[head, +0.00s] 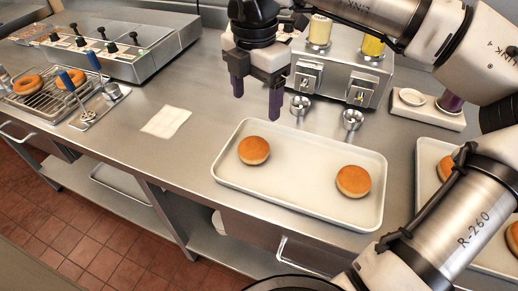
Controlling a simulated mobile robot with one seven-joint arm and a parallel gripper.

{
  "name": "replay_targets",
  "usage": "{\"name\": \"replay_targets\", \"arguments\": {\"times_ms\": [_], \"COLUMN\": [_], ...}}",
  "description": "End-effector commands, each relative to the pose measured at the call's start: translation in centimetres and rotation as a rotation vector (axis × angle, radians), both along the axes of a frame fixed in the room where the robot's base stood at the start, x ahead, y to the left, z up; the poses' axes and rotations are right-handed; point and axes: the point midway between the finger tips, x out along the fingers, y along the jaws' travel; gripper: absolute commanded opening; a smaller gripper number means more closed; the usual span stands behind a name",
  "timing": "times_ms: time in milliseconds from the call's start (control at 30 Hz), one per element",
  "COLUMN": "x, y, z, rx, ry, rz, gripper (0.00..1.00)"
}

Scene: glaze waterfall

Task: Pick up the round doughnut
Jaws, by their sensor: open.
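Two round doughnuts without visible holes lie apart on a pale rectangular tray (300,187) on the steel counter. The left round doughnut (254,150) is near the tray's upper left part. The right round doughnut (353,181) is near its right end. My gripper (256,105) points down with its two dark fingers apart and empty. In the picture it is above the left doughnut, near the tray's far edge. It touches neither doughnut. I cannot tell its exact height.
Two small metal cups (353,119) stand below a dispenser (335,75) behind the tray. A second tray (428,165) at right holds more doughnuts, partly hidden by my arm. Ring doughnuts (28,84) lie on a wire rack at left.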

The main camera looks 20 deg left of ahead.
Motion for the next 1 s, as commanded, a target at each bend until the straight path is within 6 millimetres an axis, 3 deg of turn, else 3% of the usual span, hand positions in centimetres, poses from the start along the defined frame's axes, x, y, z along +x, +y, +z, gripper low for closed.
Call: {"name": "replay_targets", "arguments": {"times_ms": [400, 667, 1000], "x": [-0.1, -0.1, -0.2], "y": [0.1, 0.2, 0.5], "z": [-7.0, -8.9, -13.4], "rx": [0.002, 0.002, 0.003], "ry": [0.006, 0.004, 0.003], "rz": [0.003, 0.003, 0.003], "gripper": [0.75, 0.75, 0.75]}}
